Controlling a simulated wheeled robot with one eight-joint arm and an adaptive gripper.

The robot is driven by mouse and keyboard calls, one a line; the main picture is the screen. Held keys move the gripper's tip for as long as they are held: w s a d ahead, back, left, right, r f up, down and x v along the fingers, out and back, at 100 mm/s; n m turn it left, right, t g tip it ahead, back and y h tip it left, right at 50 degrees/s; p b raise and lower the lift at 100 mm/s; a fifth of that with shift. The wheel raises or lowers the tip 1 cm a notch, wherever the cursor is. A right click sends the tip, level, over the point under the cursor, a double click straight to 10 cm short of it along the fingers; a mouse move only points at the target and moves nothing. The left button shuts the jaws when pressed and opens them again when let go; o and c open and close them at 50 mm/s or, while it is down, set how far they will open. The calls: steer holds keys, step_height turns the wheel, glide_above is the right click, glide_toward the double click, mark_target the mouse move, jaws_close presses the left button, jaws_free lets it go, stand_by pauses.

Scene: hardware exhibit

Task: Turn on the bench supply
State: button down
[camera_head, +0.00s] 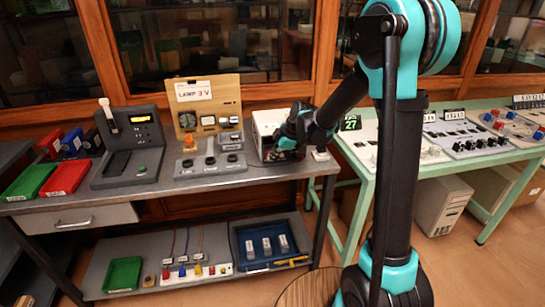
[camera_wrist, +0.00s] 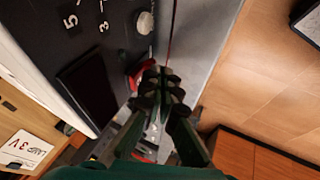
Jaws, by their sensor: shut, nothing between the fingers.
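The bench supply is a pale box (camera_head: 267,119) on the grey bench in the head view, its front partly hidden by my gripper (camera_head: 287,145). In the wrist view its dark front panel (camera_wrist: 103,52) fills the upper left, with a pale round knob (camera_wrist: 144,22), printed 5 and 3, and a blank dark window (camera_wrist: 88,92). A red part (camera_wrist: 138,76) shows at the panel's edge, partly hidden behind my fingers. My gripper (camera_wrist: 161,84) is shut and empty, its tips close beside the red part; I cannot tell whether they touch.
A wooden board with a "LAMP 3 V" card (camera_head: 194,91) stands left of the supply; the card also shows in the wrist view (camera_wrist: 26,149). A grey unit with a lever (camera_head: 130,145) and red and green trays are further left. A green table (camera_head: 455,160) stands right.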

steer(key=shift+f, duration=0.1)
steer(key=shift+w+a+f+t, duration=0.1)
steer(key=shift+w+t, duration=0.1)
steer(key=shift+t, duration=0.3)
steer(key=shift+r, duration=0.8)
